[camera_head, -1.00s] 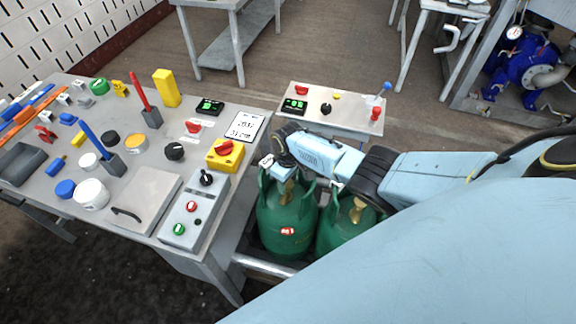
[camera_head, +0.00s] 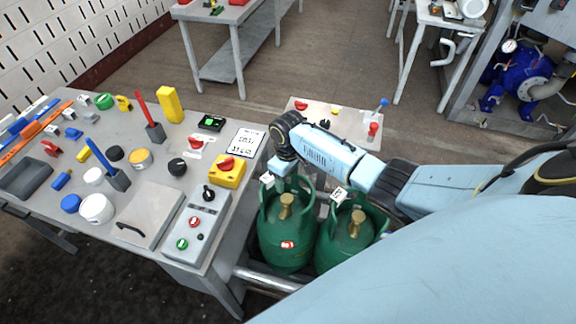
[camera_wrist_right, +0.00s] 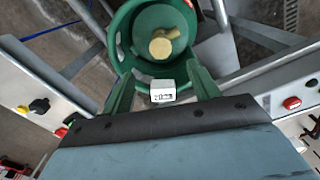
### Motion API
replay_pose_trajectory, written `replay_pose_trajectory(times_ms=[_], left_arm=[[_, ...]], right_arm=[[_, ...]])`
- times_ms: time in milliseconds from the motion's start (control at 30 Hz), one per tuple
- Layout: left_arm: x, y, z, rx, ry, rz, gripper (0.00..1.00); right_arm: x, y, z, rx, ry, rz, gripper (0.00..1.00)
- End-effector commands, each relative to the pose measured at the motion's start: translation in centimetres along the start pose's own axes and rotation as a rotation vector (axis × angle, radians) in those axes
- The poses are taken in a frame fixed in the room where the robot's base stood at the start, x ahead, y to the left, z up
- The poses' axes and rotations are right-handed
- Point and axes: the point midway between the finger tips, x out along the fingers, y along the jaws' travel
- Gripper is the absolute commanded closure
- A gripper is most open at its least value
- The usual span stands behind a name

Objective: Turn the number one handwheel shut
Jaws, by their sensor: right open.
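Two green gas cylinders stand side by side, a left one (camera_head: 285,245) and a right one (camera_head: 335,255). Each has a brass valve top inside its collar: the left valve (camera_head: 285,204) and the right valve (camera_head: 356,222). The white collar tags are too small to read, so I cannot tell which is number one. My right gripper (camera_head: 281,168) is open, at the far rim of the left cylinder's collar, apart from its valve. In the right wrist view a brass valve (camera_wrist_right: 162,45) shows inside a green collar, with a white tag (camera_wrist_right: 162,91) nearer. My left gripper is not in view.
A grey bench (camera_head: 130,195) on the left holds a switch box (camera_head: 193,230), a yellow box with a red knob (camera_head: 228,170) and several loose things. A small panel table (camera_head: 352,116) stands behind my right arm. A metal rail (camera_head: 268,279) runs before the cylinders.

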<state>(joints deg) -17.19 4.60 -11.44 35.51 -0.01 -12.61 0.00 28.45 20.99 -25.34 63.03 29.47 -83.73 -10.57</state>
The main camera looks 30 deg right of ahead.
Motion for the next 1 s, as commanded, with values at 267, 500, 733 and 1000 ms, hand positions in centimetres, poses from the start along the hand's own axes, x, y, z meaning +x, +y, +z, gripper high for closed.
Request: replay_pose_trajectory(times_ms=[267, 500, 733, 1000], left_arm=[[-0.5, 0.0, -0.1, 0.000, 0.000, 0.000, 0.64], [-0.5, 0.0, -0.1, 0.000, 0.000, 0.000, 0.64], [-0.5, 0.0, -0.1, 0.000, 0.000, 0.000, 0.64], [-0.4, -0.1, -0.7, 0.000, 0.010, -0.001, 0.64]], right_arm=[[-3.1, 0.0, 0.1, 0.000, -0.001, 0.001, 0.40], [-3.3, 0.0, 0.1, 0.001, -0.001, 0.001, 0.40], [-3.3, 0.0, 0.1, 0.000, -0.001, 0.001, 0.40], [-3.3, 0.0, 0.1, 0.000, -0.002, 0.000, 0.40]])
